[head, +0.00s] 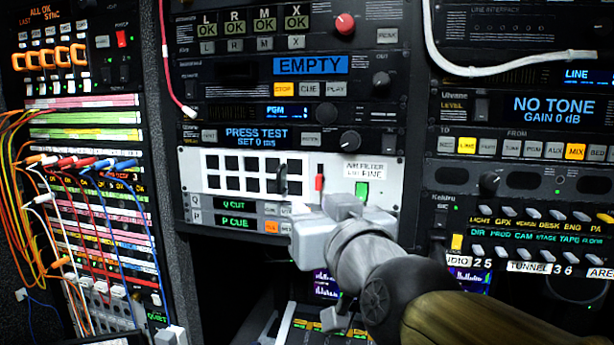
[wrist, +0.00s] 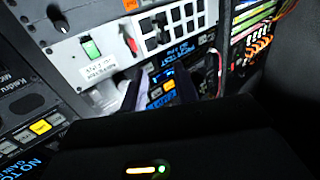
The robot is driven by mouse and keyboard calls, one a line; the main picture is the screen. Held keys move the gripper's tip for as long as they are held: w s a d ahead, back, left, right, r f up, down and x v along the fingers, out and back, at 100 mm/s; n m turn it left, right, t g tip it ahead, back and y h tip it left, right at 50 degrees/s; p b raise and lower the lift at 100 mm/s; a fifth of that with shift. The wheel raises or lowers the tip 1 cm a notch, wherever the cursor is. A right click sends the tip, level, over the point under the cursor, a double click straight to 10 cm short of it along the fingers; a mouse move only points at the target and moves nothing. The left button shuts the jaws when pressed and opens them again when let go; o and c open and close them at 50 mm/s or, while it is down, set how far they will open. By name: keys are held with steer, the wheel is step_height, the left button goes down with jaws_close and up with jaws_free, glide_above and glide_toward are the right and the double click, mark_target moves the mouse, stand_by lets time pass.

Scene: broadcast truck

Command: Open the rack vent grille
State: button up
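The rack vent grille (head: 231,172) is a white panel with two rows of black square openings, in the middle rack in the head view. It looks shut, flush with the rack front. It shows upside down in the wrist view (wrist: 170,27). A dark upright handle (head: 282,180) stands at its right part. Right of it are a red lever (head: 319,178), a green switch (head: 362,190) and an air filter label (head: 364,169). My gripper (wrist: 158,88) is open and empty, its two dark fingers apart. It is below the grille's right part; its wrist hides the panel's lower right corner.
Q CUT and P CUE strips (head: 235,205) lie just below the grille. A PRESS TEST unit (head: 258,135) sits above. The left rack carries a patch bay with many cables (head: 75,165). The right rack (head: 520,150) has switches and displays.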

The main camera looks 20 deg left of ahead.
steer(key=shift+s, duration=0.55)
steer(key=p, duration=0.7)
glide_toward(280, 178)
steer(key=x, duration=0.8)
steer(key=shift+w+a+r, duration=0.1)
steer(key=shift+a, duration=0.05)
steer(key=shift+w+a, duration=0.2)
steer(key=shift+w, duration=0.2)
steer(key=shift+s+a, duration=0.1)
steer(key=shift+s, duration=0.2)
steer(key=shift+c, duration=0.7)
steer(key=shift+w, duration=0.1)
jaws_close()
